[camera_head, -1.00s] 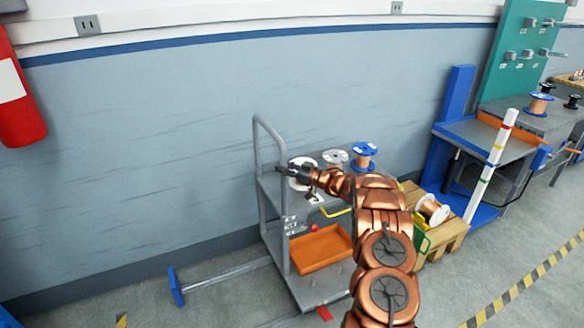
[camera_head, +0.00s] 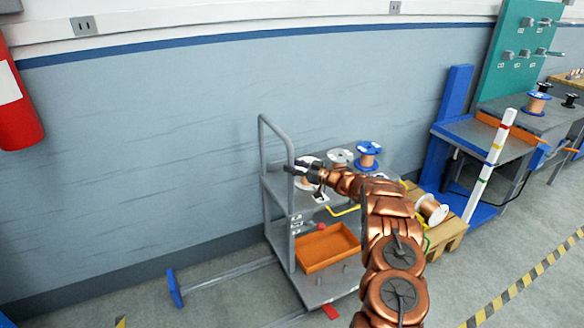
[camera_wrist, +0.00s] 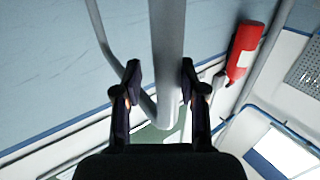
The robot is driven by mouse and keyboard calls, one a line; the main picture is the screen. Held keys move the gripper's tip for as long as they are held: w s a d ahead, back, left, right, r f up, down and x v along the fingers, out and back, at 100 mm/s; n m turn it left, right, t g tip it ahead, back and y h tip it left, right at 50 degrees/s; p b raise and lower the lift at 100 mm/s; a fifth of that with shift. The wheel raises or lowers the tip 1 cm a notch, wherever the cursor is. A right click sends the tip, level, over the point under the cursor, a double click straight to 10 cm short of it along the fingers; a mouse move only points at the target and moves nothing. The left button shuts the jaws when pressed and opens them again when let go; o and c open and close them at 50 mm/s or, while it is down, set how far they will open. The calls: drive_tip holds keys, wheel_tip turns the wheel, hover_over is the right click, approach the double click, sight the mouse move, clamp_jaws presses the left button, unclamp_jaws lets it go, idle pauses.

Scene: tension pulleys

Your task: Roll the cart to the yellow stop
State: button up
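The grey cart (camera_head: 335,290) stands near the wall, with an upright tubular handle (camera_head: 263,150) at its left end. My gripper (camera_head: 303,170) is at the handle, reached from the right across the cart. In the wrist view the handle post (camera_wrist: 168,60) runs between my two fingers (camera_wrist: 162,85). The fingers are partly closed about it, the right one against its edge and a thin gap showing on the left. I cannot make out a yellow stop; my arm hides part of the floor to the right of the cart.
Spools, including a blue-topped one (camera_head: 368,157), stand on the cart's top; an orange tray (camera_head: 327,247) is on its lower shelf. A rail with a blue end plate (camera_head: 175,287) lies left. A wooden pallet (camera_head: 450,238) and a striped white post (camera_head: 491,165) are on the right.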

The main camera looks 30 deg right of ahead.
drive_tip(key=shift+o, duration=0.8)
drive_tip(key=shift+a, duration=0.15)
drive_tip(key=v, duration=1.2)
drive_tip(key=shift+w, duration=0.1)
